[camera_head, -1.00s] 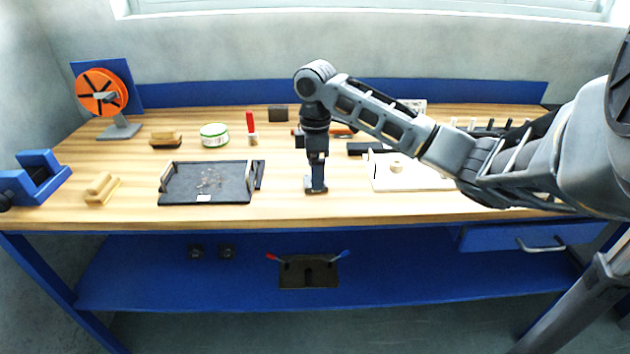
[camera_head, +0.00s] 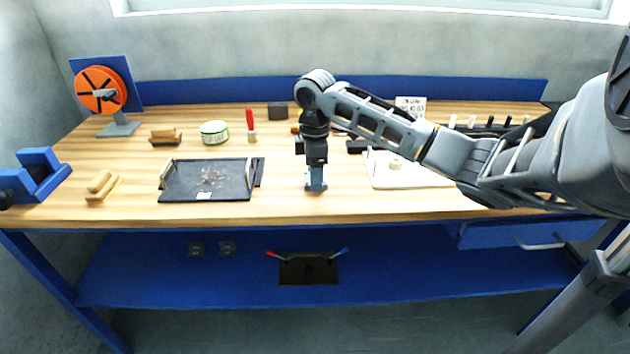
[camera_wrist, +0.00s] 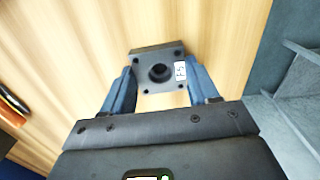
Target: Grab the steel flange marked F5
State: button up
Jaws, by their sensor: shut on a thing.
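The steel flange (camera_wrist: 150,84) is a square grey plate with a dark round hole in its middle and small holes at its corners. A white label on it reads F5. In the wrist view my gripper (camera_wrist: 161,86) has a blue finger on either side of the flange and is shut on it. In the head view my gripper (camera_head: 316,184) points straight down at the front middle of the bench. The flange is mostly hidden there by the fingers. I cannot tell whether it is clear of the wood.
A black tray (camera_head: 207,195) with small bits lies to the left of my gripper, and a white board (camera_head: 420,180) to the right. A green-white tin (camera_head: 214,132), a red-handled brush (camera_head: 250,122) and an orange reel (camera_head: 90,92) stand farther back. Bare wood surrounds the gripper.

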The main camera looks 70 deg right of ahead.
jog(key=c, duration=0.4)
